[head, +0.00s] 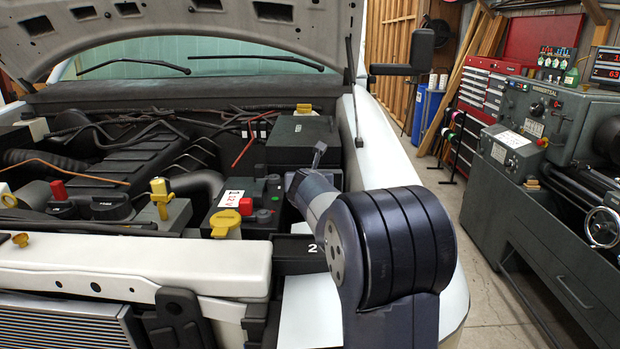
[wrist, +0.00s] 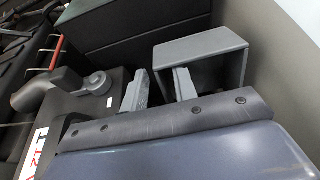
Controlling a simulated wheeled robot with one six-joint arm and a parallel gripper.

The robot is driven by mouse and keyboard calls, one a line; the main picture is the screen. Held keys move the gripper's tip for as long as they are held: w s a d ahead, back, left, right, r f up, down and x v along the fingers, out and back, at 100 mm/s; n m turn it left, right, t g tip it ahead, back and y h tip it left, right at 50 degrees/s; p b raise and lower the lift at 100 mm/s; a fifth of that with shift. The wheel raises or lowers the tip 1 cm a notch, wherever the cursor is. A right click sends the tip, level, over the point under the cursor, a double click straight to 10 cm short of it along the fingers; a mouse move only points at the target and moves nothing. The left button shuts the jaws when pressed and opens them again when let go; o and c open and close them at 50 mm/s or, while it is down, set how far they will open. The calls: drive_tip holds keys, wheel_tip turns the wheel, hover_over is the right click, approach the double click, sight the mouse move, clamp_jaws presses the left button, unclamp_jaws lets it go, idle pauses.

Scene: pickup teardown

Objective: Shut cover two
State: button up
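A dark box marked with a white "2" (head: 288,256) sits at the front right of the engine bay in the head view. My arm hides its right part, so I cannot tell how its cover stands. My gripper (head: 318,157) is beyond it, to the right of the battery, mostly hidden by my wrist. In the wrist view my gripper (wrist: 160,88) has its two fingers apart, with nothing seen between them. A grey, angled, box-like piece (wrist: 203,48) stands just beyond the fingers, close to the right one. I cannot tell whether they touch.
The battery (head: 228,198) with red and yellow caps lies left of my gripper. A large black box (head: 303,140) stands behind it. The white fender (head: 385,140) bounds the right side. The raised hood (head: 190,30) hangs above. A lathe (head: 560,170) stands at far right.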

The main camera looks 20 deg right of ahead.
clamp_jaws()
idle(0.7)
